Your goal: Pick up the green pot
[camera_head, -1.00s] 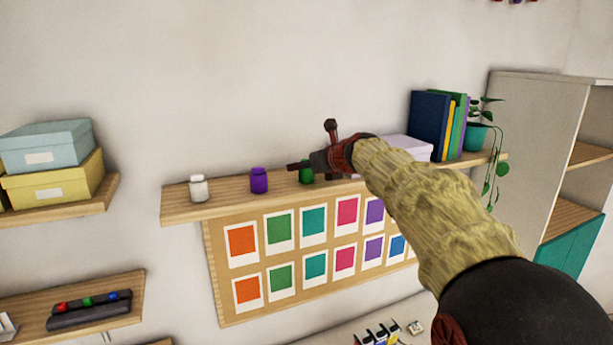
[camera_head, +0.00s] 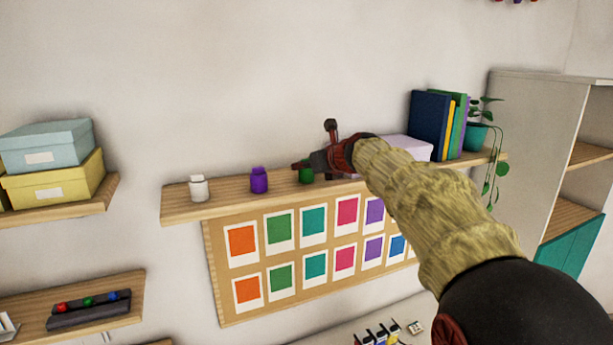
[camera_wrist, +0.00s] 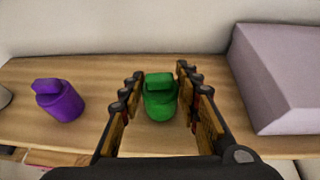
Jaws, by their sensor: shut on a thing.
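The green pot (camera_head: 306,175) stands upright on the wooden wall shelf (camera_head: 200,209), partly hidden by my gripper (camera_head: 305,166) in the head view. In the wrist view the green pot (camera_wrist: 160,100) sits between the two fingers of my gripper (camera_wrist: 160,77), with one finger on each side. My gripper is shut on the green pot. The pot's base appears to be on the shelf; I cannot see any lift.
A purple pot (camera_head: 259,180) and a white pot (camera_head: 198,188) stand to the left on the same shelf. A pale lilac box (camera_wrist: 275,80) is close on the right. Books (camera_head: 428,125) and a potted plant (camera_head: 477,137) stand further right. The wall is close behind.

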